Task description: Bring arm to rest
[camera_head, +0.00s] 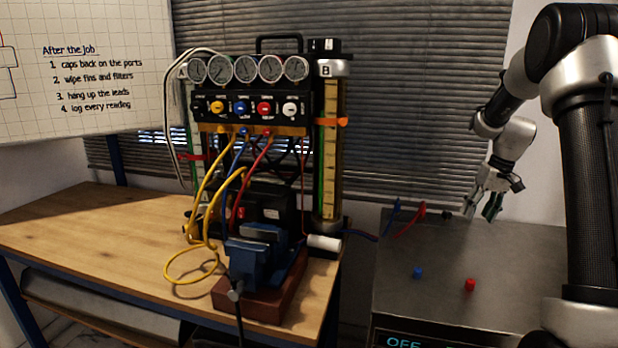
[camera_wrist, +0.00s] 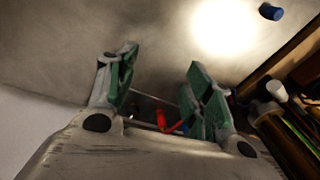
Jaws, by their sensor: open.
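My gripper (camera_head: 490,200) hangs from my arm at the right of the head view, above the back of a grey metal cabinet top (camera_head: 520,270). Its fingers point down and it is open and empty. In the wrist view the two green-padded fingers (camera_wrist: 163,85) stand apart with nothing between their tips. Part of a red lead (camera_wrist: 162,118) shows beyond the fingers, low in the gap. My arm is bent, with its elbow high at the upper right.
A blue cap (camera_head: 417,272) and a red cap (camera_head: 470,285) stand on the cabinet top. A gauge rig (camera_head: 255,105) with hoses and a blue vise (camera_head: 262,255) occupy the wooden bench (camera_head: 90,235) to the left. Blinds (camera_head: 420,110) hang behind.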

